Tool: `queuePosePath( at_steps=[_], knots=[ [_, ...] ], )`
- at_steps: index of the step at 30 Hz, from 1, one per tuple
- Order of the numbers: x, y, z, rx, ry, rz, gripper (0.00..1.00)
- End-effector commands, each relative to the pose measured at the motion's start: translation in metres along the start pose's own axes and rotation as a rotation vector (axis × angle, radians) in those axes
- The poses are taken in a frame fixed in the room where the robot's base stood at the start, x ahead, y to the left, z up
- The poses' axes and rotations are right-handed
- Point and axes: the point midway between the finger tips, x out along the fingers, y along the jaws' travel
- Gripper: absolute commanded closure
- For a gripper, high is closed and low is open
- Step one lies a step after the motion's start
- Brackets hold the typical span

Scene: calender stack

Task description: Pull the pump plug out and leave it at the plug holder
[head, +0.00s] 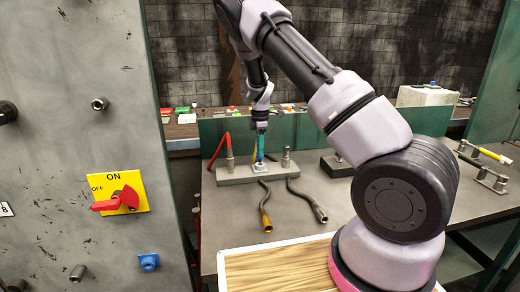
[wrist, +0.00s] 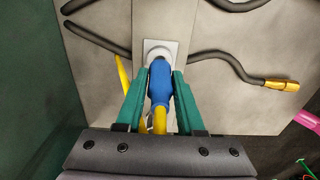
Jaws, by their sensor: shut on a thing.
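My gripper (head: 261,143) reaches down at the grey base block on the bench in the head view. In the wrist view, the teal fingers of my gripper (wrist: 160,82) are shut on the blue pump plug (wrist: 160,84), one on each side. A yellow cable leaves the plug's near end. The plug's dark tip meets the white square socket plate (wrist: 151,44); how deep it sits is hidden. The socket plate also shows in the head view (head: 260,168). I cannot tell which fixture is the plug holder.
A red-handled lever (head: 219,150) and a metal post (head: 285,157) flank the socket on the block. Two dark hoses lie in front, one with a brass end (head: 267,222). A grey panel with a red switch (head: 120,200) stands left. A wooden board (head: 280,268) lies nearer.

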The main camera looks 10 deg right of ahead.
Motion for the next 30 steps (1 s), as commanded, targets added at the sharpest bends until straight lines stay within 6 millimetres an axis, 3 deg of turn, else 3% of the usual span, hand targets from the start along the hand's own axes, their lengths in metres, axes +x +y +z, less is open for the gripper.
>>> queuePosePath(
  at_steps=[30],
  knots=[
    [0.022, 0.0, 0.0, 0.0, 0.0, 0.0, 1.0]
  ],
)
